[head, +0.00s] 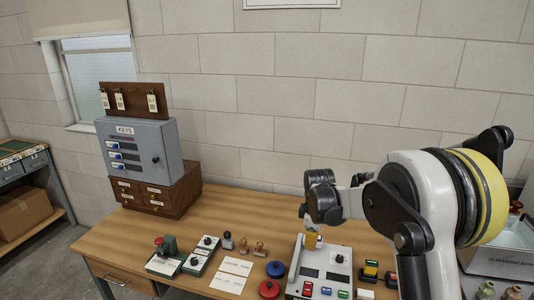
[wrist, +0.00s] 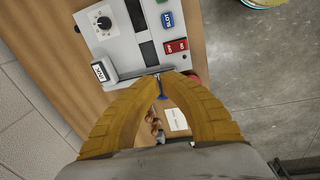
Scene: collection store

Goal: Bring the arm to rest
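My arm reaches in from the right in the head view. My gripper (head: 312,240) points down over the left part of a grey-white control panel (head: 340,262) on the desk. In the wrist view the two yellow fingers of my gripper (wrist: 161,76) curve together and their tips meet or nearly meet beside the edge of the panel (wrist: 110,55). I see nothing held between them. Whether the tips touch the panel is hard to tell.
The wooden desk (head: 235,205) carries a grey key cabinet (head: 140,150) at left, small switch boxes (head: 200,255), stamps (head: 260,249), white cards (head: 232,275) and red (head: 269,288) and blue (head: 276,269) round items. A white ultrasonic bath (head: 505,245) stands at right. The space above the desk's middle is free.

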